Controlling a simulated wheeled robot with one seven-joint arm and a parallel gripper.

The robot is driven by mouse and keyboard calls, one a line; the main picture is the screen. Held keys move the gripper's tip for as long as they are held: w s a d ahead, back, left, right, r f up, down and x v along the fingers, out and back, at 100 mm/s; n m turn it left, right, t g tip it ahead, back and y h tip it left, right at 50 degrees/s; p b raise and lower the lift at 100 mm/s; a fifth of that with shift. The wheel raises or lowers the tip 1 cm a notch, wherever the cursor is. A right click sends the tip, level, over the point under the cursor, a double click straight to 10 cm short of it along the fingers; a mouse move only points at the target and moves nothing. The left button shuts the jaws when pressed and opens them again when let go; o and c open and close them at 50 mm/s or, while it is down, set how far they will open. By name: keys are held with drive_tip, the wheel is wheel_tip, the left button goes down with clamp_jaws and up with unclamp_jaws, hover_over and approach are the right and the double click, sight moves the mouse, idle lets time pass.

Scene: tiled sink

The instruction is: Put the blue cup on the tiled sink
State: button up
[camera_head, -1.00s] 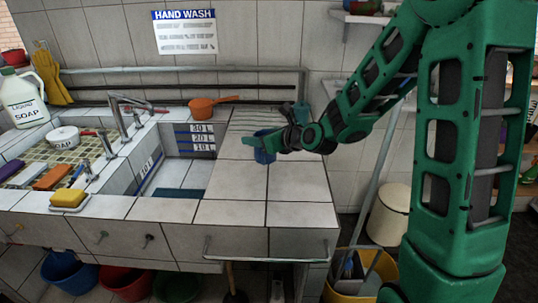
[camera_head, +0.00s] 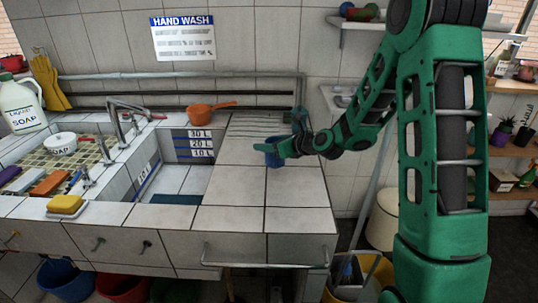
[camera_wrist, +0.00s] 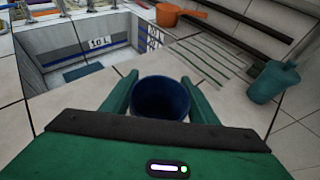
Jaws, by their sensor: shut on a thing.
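The blue cup (camera_wrist: 161,98) is upright between the two fingers of my gripper (camera_wrist: 160,92) in the wrist view, and the gripper is shut on it. In the head view the blue cup (camera_head: 272,158) is partly hidden by my gripper (camera_head: 280,150). The cup is over the right-hand tiled counter of the tiled sink (camera_head: 237,187), right of the basin. I cannot tell whether its base touches the tiles.
The basin (camera_head: 180,180) is left of the cup. An orange pot (camera_head: 204,112) stands at the back. A teal container (camera_wrist: 273,82) is to the right of the cup in the wrist view. Bare tiles lie in front.

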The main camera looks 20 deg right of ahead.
drive_tip(key=shift+w+d+f, duration=0.1)
drive_tip(key=shift+d+f, duration=0.05)
drive_tip(key=shift+f, duration=1.95)
drive_tip(key=shift+f, duration=0.1)
drive_tip(key=o, duration=1.3)
drive_tip(key=v, duration=1.2)
